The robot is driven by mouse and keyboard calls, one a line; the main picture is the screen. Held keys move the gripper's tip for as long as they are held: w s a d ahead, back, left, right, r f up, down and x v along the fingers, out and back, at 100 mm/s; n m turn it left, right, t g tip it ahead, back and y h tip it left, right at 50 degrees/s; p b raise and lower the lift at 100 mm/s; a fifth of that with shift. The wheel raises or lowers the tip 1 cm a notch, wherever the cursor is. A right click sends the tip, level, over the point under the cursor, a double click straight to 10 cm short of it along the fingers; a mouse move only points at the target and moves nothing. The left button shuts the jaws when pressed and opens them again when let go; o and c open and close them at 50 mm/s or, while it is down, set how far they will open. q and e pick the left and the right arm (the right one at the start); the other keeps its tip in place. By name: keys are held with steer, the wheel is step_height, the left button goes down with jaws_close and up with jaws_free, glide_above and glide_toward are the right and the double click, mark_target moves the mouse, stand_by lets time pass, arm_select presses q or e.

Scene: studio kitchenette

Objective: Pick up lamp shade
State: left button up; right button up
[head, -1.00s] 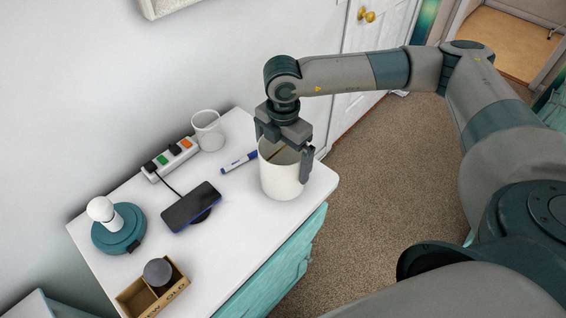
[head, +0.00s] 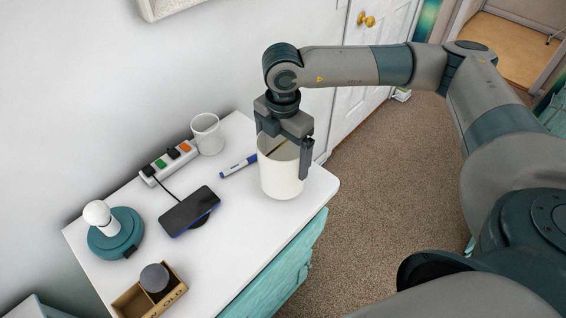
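The lamp shade (head: 282,178) is a white, open-topped cylinder, upright at the right end of the white tabletop. My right gripper (head: 284,148) comes down over it from above. One finger is at its far left side and the other at its near right side. The fingers appear closed against its wall, and their span matches its width. Whether its bottom touches the table is hard to tell. The lamp base (head: 115,237), teal with a white bulb (head: 97,212), stands at the left of the table. My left gripper is not in view.
A blue and white marker (head: 239,165) lies just left of the shade. A white cup (head: 207,135), a power strip (head: 168,163), a phone (head: 189,211) on a charger and a wooden box (head: 135,301) stand further left. The right table corner is clear.

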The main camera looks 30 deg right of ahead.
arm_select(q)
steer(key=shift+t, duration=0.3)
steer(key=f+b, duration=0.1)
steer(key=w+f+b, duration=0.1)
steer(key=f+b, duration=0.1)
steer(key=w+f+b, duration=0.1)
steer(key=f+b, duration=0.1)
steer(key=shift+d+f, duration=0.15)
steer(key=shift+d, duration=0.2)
arm_select(e)
steer(key=s+d+r, duration=0.6)
steer(key=d+r, duration=0.2)
steer(key=d, duration=0.1)
steer(key=shift+s+d+r, duration=0.2)
steer(key=shift+s, duration=0.2)
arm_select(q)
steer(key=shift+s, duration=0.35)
